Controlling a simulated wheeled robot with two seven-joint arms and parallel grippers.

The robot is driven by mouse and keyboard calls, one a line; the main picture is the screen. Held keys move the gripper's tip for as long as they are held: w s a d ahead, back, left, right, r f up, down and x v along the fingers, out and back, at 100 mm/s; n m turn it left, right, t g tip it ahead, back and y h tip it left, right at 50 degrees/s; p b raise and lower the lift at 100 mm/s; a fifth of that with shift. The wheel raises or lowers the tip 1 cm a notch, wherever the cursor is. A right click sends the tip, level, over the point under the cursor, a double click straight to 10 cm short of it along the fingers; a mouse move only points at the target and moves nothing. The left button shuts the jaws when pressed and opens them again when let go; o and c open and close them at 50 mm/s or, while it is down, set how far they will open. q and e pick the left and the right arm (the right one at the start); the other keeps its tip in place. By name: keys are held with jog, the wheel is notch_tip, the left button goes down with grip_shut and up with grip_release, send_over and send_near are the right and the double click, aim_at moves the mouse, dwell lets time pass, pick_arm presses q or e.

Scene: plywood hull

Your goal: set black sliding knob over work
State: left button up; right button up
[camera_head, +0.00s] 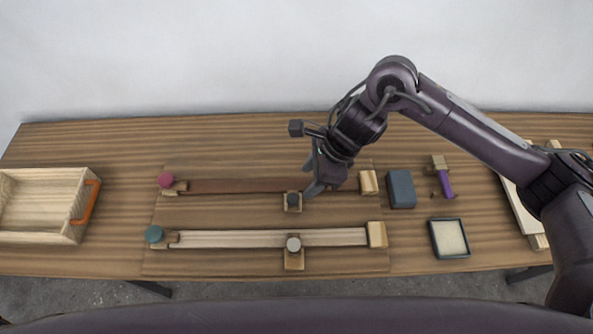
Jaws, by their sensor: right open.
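The black knob (293,199) sits on a small wooden block at the front edge of the dark brown strip (235,186), right of the strip's middle. My right gripper (311,180) is open, just right of and behind the black knob, over the right part of the dark strip. Its fingers look empty, and I cannot tell whether they touch anything. The gripper hides part of the strip. A red knob (167,180) is at the strip's left end and a wooden end block (368,183) at its right end. My left gripper is not in view.
A pale strip (220,238) in front has a teal knob (154,234) and a grey knob (293,244). Right of the board are a grey block (401,189), a dark-rimmed tray (450,257) and a purple-handled tool (444,184). A wooden box (75,237) stands at left.

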aim_at(294, 197)
jog(key=p+x, duration=0.1)
jog(key=x, duration=0.1)
jog(key=s+x, duration=0.1)
jog(key=x, duration=0.2)
jog(key=shift+a+p, duration=0.1)
jog(key=shift+p, duration=0.3)
jog(key=shift+w+a+f, duration=0.15)
jog(key=shift+a+f, duration=0.05)
jog(key=shift+f, duration=0.25)
jog(key=shift+w+a+f, duration=0.1)
jog(key=shift+a+f, duration=0.1)
jog(key=shift+f, duration=0.45)
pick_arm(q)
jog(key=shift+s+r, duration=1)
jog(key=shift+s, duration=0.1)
pick_arm(e)
jog(key=shift+f, duration=0.1)
grip_shut()
